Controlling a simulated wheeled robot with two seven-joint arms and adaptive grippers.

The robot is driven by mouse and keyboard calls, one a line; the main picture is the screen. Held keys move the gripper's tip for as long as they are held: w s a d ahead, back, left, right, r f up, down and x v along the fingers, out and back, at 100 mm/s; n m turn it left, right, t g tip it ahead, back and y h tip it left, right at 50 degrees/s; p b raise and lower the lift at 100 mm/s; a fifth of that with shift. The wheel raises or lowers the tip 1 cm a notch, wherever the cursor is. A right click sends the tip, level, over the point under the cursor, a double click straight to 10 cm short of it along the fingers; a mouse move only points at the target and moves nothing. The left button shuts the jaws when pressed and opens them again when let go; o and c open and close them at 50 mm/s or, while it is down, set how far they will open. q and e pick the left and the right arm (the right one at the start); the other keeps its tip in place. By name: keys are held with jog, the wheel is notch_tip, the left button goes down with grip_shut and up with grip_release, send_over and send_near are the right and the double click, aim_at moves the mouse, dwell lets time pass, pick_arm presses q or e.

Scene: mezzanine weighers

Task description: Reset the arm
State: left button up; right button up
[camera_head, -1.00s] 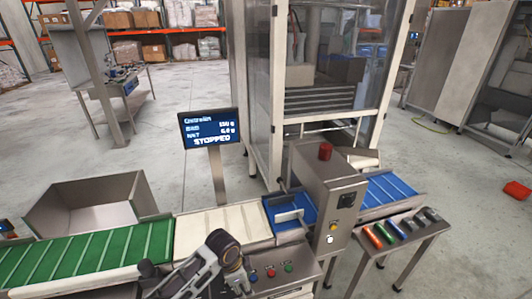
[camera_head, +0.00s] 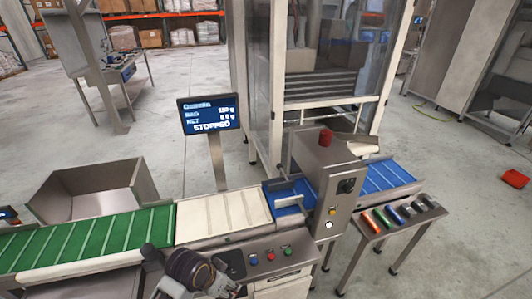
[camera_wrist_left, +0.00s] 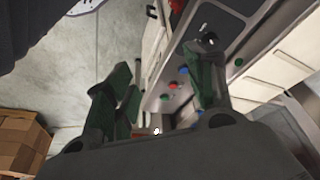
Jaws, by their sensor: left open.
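My left arm (camera_head: 188,268) comes in at the bottom of the head view, low in front of the conveyor line. In the left wrist view, my left gripper (camera_wrist_left: 158,65) has its dark green fingers spread apart with nothing held between them. Beyond the fingers is the control panel (camera_wrist_left: 178,88) with red, blue and green buttons. The panel (camera_head: 268,262) also shows in the head view, just right of the arm. My right gripper is in neither view.
A green belt (camera_head: 85,240), a white belt (camera_head: 222,218) and a blue belt (camera_head: 385,178) run across the front. A screen (camera_head: 209,113) reads STOPPED. A steel box (camera_head: 328,185) with a red top stands over the line. A side table (camera_head: 385,235) holds several small cylinders. An open bin (camera_head: 95,190) stands behind.

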pick_arm(q)
jog(key=s+a+r+n+y, duration=0.2)
jog(key=s+a+n, duration=0.35)
jog(key=a, duration=0.45)
jog(key=s+f, duration=0.2)
jog(key=f, duration=1.5)
jog(key=s+f, duration=0.2)
jog(key=f, duration=1.5)
jog(key=s+a+f+g, duration=0.1)
jog(key=s+a+f, duration=0.1)
jog(key=s+f, duration=0.7)
jog(key=s+a+f+g, duration=0.1)
jog(key=s+a+f, duration=0.1)
jog(key=s+f, duration=0.7)
jog(key=s, duration=0.3)
jog(key=shift+s+f, duration=0.25)
jog(key=shift+f, duration=0.15)
jog(key=shift+d+m, duration=0.1)
jog(key=shift+m, duration=0.15)
